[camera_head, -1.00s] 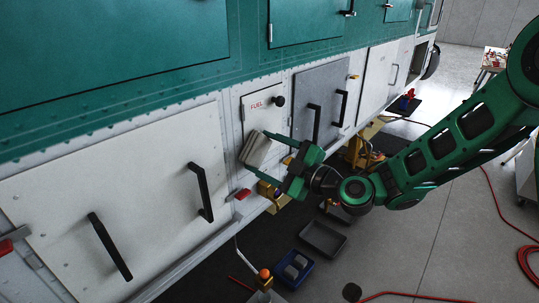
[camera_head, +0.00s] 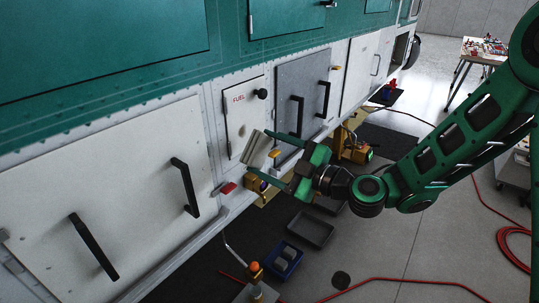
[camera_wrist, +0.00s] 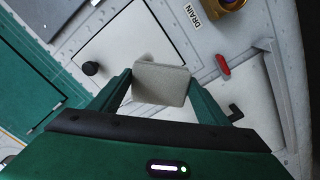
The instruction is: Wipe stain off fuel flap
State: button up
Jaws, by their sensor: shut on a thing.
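The fuel flap (camera_head: 240,110) is a white shut panel with red FUEL lettering and a black knob (camera_head: 262,94) on the helicopter's white lower side. My gripper (camera_head: 257,151) is shut on a grey-beige wiping pad (camera_head: 259,146). In the head view the pad overlaps the flap's lower right area. In the wrist view the pad (camera_wrist: 160,84) sits between both fingers, in front of the flap (camera_wrist: 125,45). A dark smudge (camera_wrist: 145,56) shows on the flap just above the pad; I cannot tell stain from shadow. Contact between pad and flap is unclear.
Handled panels (camera_head: 125,175) flank the flap. A red tag (camera_head: 228,188) and brass fitting (camera_head: 262,190) lie below it. A blue bin (camera_head: 284,262) and dark tray (camera_head: 311,229) stand on the floor. A red hose (camera_head: 410,281) crosses open floor to the right.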

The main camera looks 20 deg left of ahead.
aim_at(249, 141)
jog(key=shift+v, duration=1.55)
jog(key=shift+a, duration=0.1)
jog(key=shift+w+r+x, duration=0.1)
jog(key=shift+r+x, duration=0.15)
jog(key=shift+x, duration=0.9)
jog(key=shift+w+r+x, duration=0.1)
jog(key=shift+r+x, duration=0.1)
jog(key=shift+x, duration=0.95)
jog(key=shift+w+r+x, duration=0.1)
jog(key=shift+r+x, duration=0.15)
jog(key=shift+x, duration=0.9)
jog(key=shift+x, duration=0.85)
